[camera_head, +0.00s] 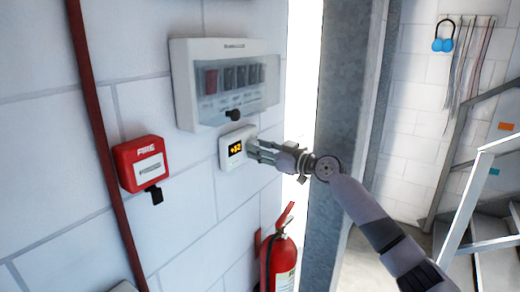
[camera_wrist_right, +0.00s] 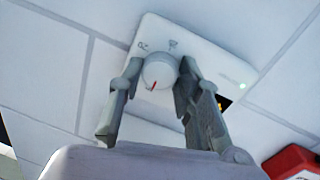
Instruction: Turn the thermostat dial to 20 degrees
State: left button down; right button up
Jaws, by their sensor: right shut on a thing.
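The white thermostat (camera_head: 226,160) is fixed to the block wall. Its small dark display (camera_head: 235,148) shows orange digits that look like "+12", though they are small. My right gripper (camera_head: 257,149) reaches it from the right. In the right wrist view, the round white dial (camera_wrist_right: 160,72) with a red pointer mark sits between the two fingers of my right gripper (camera_wrist_right: 158,82), which is shut on it. The thermostat body also shows there (camera_wrist_right: 190,48), with a green light; its display is mostly hidden behind a finger. My left gripper is not in view.
A breaker box (camera_head: 225,80) with a clear cover is just above the thermostat. A red fire call point (camera_head: 142,164) is to the left, beside a red pipe (camera_head: 100,130). A fire extinguisher (camera_head: 279,262) stands below. A grey column (camera_head: 342,90) is to the right.

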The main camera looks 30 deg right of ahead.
jog(key=shift+m, duration=0.4)
jog(key=shift+d+r+m+g+y+p, duration=0.2)
jog(key=shift+m+p, duration=0.75)
jog(key=shift+m, duration=2.55)
jog(key=shift+a+f+m+g+y+p, duration=0.2)
jog(key=shift+m+p, duration=0.7)
jog(key=shift+m, duration=2.6)
jog(key=shift+d+r+m+g+y+p, duration=0.25)
jog(key=shift+m+p, duration=0.7)
jog(key=shift+m, duration=2.55)
jog(key=shift+f, duration=0.1)
jog(key=o, duration=1.1)
jog(key=shift+o, duration=0.2)
